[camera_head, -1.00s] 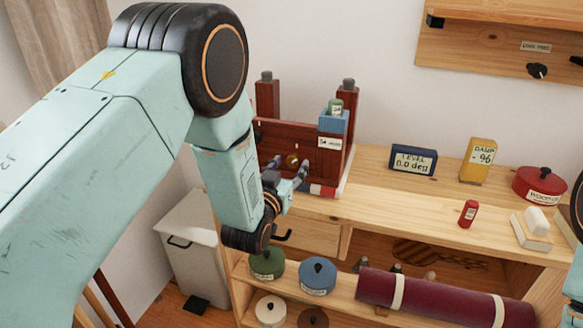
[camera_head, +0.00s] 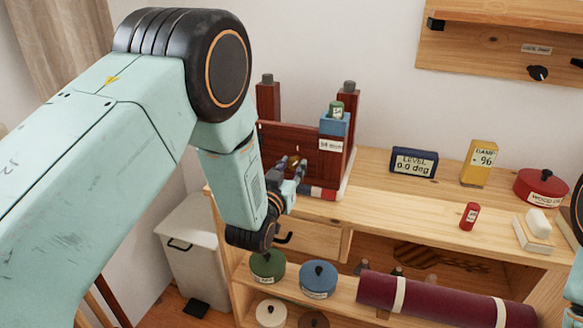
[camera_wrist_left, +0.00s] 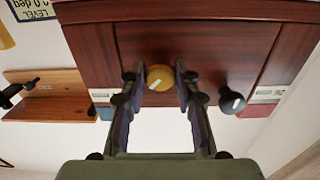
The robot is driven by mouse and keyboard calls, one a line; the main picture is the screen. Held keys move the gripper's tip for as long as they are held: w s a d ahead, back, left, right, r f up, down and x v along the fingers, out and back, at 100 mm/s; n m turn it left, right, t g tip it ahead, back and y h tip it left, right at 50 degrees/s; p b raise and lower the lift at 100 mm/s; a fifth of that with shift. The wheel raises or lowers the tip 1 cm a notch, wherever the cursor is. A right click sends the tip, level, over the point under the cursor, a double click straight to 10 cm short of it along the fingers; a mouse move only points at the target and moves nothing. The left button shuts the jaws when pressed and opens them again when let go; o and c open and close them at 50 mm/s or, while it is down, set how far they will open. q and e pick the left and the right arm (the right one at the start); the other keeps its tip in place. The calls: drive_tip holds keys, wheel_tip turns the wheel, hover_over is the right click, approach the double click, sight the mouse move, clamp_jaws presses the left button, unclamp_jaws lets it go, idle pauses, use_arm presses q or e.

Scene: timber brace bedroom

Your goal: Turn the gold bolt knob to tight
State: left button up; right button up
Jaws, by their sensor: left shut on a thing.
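The gold bolt knob (camera_head: 293,162) is on the front of a dark red-brown wooden frame (camera_head: 276,136) standing on the bench. In the left wrist view the knob (camera_wrist_left: 160,77) is round, with a pale mark on its face. My left gripper (camera_head: 289,168) has its fingers on both sides of the knob and is shut on it. In the left wrist view the fingertips (camera_wrist_left: 158,80) flank the knob closely. A dark knob (camera_wrist_left: 231,99) sits on the same panel to the right. My right gripper is out of view.
A blue level display (camera_head: 414,161), a yellow box reading 96 (camera_head: 478,160), a small red item (camera_head: 469,215) and a red tin (camera_head: 540,185) stand on the bench (camera_head: 390,205). Tins and a maroon roll (camera_head: 430,297) lie on the shelf below.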

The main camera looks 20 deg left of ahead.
use_arm(q)
drive_tip(key=shift+m, duration=0.4)
clamp_jaws()
drive_tip(key=m, duration=0.5)
drive_tip(key=shift+m+p, duration=0.35)
drive_tip(key=shift+m, duration=0.05)
drive_tip(key=m, duration=1.3)
drive_tip(key=shift+m, duration=0.3)
drive_tip(key=m, duration=0.6)
drive_tip(key=shift+r+m, duration=0.1)
drive_tip(key=shift+m, duration=0.3)
drive_tip(key=o, duration=1.1)
unclamp_jaws()
drive_tip(key=shift+c, duration=0.2)
drive_tip(key=shift+s, duration=0.15)
